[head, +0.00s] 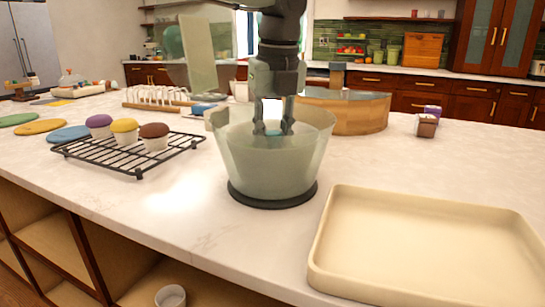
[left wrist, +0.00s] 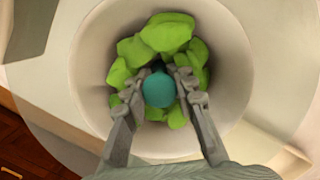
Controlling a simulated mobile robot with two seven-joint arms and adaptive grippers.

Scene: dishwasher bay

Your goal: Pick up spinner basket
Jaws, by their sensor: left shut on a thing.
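The spinner's clear, greenish bowl (head: 262,170) stands upright on a dark round base on the counter. In the left wrist view, the pale basket (left wrist: 225,60) shows as a round wall around bright green leaves (left wrist: 165,32). A teal knob (left wrist: 159,90) rises in the middle of the leaves and also shows faintly in the head view (head: 273,130). My left gripper (head: 273,126) points straight down inside the bowl. Its two fingers are shut on the teal knob from both sides. The basket's lower part is blurred behind the bowl wall. My right gripper is in neither view.
A cream tray (head: 430,198) lies close at the right. A black rack (head: 105,160) with several muffins stands left. A wooden piece (head: 350,115) is behind the bowl, and a translucent upright panel (head: 197,60) rises behind left. Counter in front is clear.

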